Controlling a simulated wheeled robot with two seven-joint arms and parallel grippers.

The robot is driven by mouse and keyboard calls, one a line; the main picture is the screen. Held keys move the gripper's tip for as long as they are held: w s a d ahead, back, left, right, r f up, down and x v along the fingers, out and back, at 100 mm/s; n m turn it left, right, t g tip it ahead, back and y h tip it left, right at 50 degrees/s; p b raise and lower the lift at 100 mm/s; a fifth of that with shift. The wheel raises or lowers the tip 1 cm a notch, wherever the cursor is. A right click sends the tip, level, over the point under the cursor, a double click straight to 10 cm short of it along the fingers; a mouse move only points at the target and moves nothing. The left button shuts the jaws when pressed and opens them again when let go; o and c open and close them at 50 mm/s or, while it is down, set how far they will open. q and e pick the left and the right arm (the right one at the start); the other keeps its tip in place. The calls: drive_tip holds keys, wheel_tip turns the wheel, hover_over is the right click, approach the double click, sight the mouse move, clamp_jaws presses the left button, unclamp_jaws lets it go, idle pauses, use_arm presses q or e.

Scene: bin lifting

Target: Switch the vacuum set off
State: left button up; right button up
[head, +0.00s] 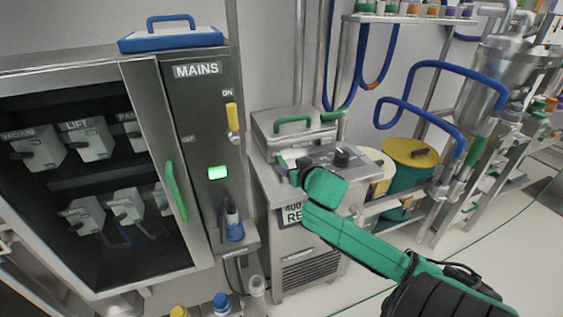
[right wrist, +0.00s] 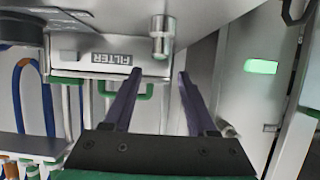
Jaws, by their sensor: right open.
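Behind is a steel box with a green handle (head: 293,123); the right wrist view shows a FILTER label (right wrist: 112,58), upside down. My right gripper (head: 286,166) is over the unit's left front, left of the knob. Its two dark fingers (right wrist: 158,88) are apart with nothing between them. A metal cylinder (right wrist: 162,38) shows beyond them. My left gripper is out of view.
Left is a MAINS panel (head: 190,110) with a yellow lever (head: 232,117) by ON and a lit green lamp (head: 218,172). Yellow and green drums (head: 408,180) stand right.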

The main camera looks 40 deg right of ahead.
sight(282, 162)
drive_tip(key=x, duration=0.8)
drive_tip(key=shift+w+d+f, duration=0.15)
drive_tip(key=shift+w+f, duration=0.05)
drive_tip(key=shift+s, duration=0.1)
clamp_jaws()
idle(0.8)
